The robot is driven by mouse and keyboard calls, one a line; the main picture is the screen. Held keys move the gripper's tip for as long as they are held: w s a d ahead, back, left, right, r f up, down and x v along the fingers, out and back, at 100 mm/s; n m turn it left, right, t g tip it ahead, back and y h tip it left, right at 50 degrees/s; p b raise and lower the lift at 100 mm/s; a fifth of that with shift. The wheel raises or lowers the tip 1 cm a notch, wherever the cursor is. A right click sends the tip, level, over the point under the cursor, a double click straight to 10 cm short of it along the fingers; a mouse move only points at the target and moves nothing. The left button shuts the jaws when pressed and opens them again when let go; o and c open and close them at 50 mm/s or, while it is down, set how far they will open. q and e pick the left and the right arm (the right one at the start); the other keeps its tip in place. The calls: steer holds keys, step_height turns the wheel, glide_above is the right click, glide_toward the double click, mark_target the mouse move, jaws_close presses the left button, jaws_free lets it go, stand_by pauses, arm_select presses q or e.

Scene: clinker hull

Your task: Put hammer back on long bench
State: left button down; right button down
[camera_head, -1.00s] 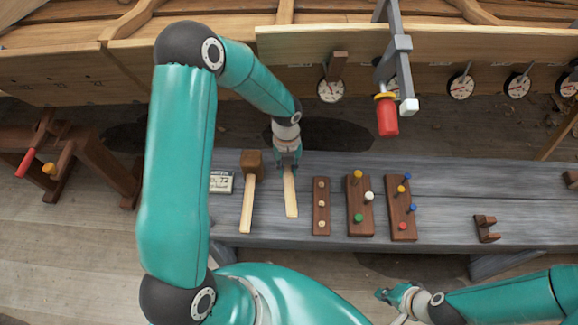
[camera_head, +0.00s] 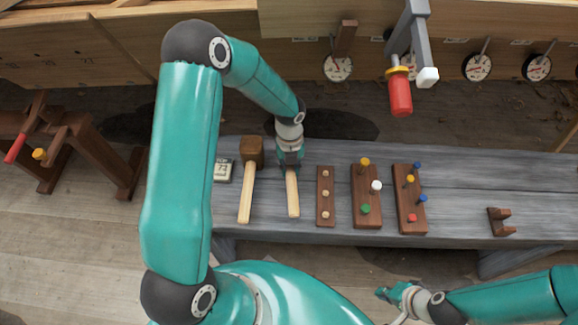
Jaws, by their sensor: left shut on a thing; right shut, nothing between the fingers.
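The long bench (camera_head: 455,178) is a grey plank bench across the middle of the view. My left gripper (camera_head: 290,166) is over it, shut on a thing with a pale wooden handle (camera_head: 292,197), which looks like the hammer. The handle points toward me; its head is hidden by the gripper, and I cannot tell whether it touches the bench. A mallet (camera_head: 251,150) with a brown wooden head and pale handle lies on the bench just left of it. My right gripper (camera_head: 384,295) is at the lower right, in front of the bench, shut and empty.
Right of the handle are a dark strip (camera_head: 325,207) with pale pegs and two blocks (camera_head: 358,207) (camera_head: 403,208) with coloured pegs. A small card (camera_head: 223,170) lies at left. Bench right of the blocks is mostly clear.

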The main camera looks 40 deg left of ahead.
arm_select(q)
steer(key=shift+f, duration=0.35)
steer(key=c, duration=0.9)
jaws_free()
steer(key=shift+r, duration=0.1)
step_height(320, 180, up, 8)
steer(key=p, duration=0.6)
steer(key=shift+p, duration=0.4)
